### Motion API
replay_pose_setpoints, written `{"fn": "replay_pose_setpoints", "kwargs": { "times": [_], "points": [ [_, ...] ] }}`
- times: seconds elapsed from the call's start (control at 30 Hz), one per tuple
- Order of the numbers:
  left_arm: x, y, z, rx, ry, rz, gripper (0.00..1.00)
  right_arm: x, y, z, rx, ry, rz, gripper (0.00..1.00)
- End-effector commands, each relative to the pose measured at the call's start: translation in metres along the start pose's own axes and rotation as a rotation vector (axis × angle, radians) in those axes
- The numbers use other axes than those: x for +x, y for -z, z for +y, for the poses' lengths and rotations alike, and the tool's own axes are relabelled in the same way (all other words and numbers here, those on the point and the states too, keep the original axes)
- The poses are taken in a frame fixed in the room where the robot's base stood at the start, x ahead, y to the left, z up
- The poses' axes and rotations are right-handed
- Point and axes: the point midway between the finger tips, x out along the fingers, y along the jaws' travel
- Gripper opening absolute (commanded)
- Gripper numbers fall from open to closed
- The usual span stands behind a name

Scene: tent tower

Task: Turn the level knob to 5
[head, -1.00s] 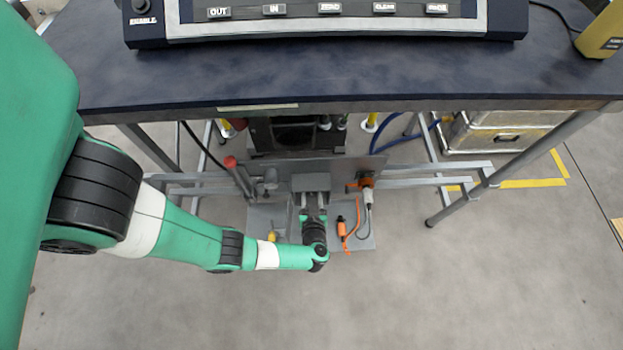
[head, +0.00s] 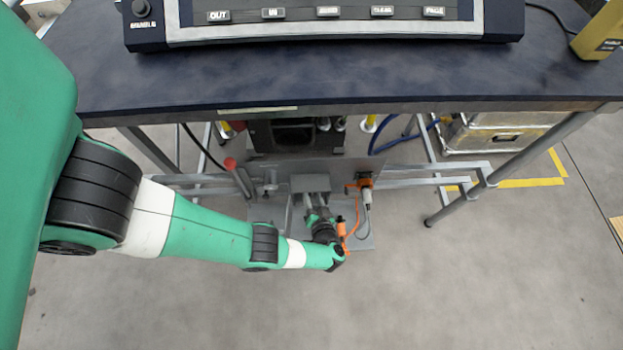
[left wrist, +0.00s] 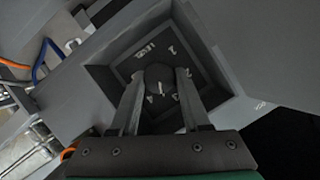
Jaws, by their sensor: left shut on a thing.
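The level knob (left wrist: 160,76) is a dark knob at the middle of a square, recessed grey dial housing (left wrist: 118,68) in the left wrist view. The label and a few pale numerals, a 2 and a 3 among them, show around it. A small white mark shows on or just by the knob; which number it points at is too small to tell. My left gripper (left wrist: 160,92) has one finger on each side of the knob and is shut on it. In the head view my left gripper (head: 317,203) reaches into the grey housing (head: 310,183) below the table, and the knob is hidden there.
The dark table (head: 330,82) overhangs the grey panel, with a button console (head: 330,30) on top. An orange connector with its cable (head: 350,232) lies just right of my wrist. A red-tipped lever (head: 231,163) stands at left. The floor in front is clear.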

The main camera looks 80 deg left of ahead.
Motion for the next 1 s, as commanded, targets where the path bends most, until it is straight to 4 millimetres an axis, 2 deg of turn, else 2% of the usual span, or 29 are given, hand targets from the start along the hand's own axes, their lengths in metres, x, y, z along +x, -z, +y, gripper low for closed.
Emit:
{"fn": "replay_pose_setpoints", "kwargs": {
  "times": [0.33, 0.83, 0.87, 1.0],
  "points": [
    [0.0002, -0.0014, 0.001, 0.123, 0.047, -0.007, 0.0, -0.0043, -0.0039, 0.0, 0.0, 0.0, 0.0, 1.0],
    [-0.0003, 0.0001, -0.0008, 0.14, 0.057, -0.006, 0.0, -0.0042, -0.0039, 0.0, 0.0, 0.0, 0.0, 1.0],
    [-0.0003, 0.0002, -0.0008, 0.14, 0.057, -0.005, 0.5, -0.0041, -0.0038, 0.0, 0.0, 0.0, 0.0, 1.0],
    [-0.0003, 0.0004, -0.0007, 0.139, 0.057, -0.005, 0.76, -0.0041, -0.0038, 0.0, 0.0, 0.0, 0.0, 1.0]
  ]
}}
